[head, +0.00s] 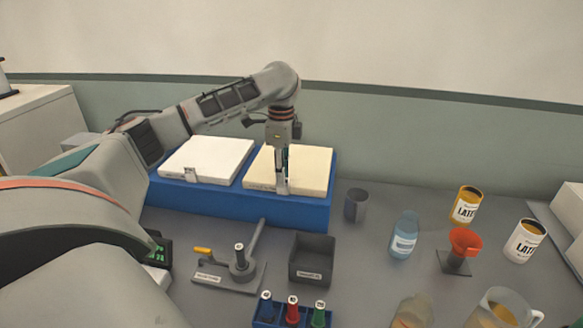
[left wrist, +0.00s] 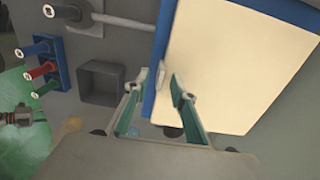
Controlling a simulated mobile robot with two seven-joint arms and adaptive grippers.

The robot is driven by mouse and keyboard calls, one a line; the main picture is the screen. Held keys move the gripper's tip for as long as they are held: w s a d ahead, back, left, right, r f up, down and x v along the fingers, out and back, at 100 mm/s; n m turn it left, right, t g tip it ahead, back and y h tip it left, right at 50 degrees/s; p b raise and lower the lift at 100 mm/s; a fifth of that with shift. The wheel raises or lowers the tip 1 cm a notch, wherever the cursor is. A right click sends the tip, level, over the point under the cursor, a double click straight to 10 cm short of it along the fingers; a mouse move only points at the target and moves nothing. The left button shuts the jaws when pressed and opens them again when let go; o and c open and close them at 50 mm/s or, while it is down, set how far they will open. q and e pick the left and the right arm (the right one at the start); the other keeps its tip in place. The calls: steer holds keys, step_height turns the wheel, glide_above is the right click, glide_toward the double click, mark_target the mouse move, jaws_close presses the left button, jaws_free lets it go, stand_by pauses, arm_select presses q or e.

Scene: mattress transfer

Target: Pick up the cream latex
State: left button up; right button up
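The cream latex slab (head: 306,167) lies flat on the right half of a blue stand (head: 240,207). A small pale tab shows at its front edge. My left gripper (head: 281,187) points down at this front edge. In the left wrist view, the fingers of my left gripper (left wrist: 164,84) are apart. One finger is beside the blue edge and the other is over the cream slab (left wrist: 225,70). I cannot tell whether either finger touches it.
A white slab (head: 208,158) lies on the stand's left half. In front are a grey open bin (head: 312,262) and a tool fixture (head: 232,272). To the right stand a grey cup (head: 356,205), a blue bottle (head: 404,236), an orange funnel (head: 465,240) and two labelled cans (head: 525,243).

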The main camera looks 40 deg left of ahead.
arm_select(q)
steer(key=shift+f, duration=0.8)
steer(key=shift+c, duration=0.4)
jaws_close()
steer(key=shift+r, duration=0.1)
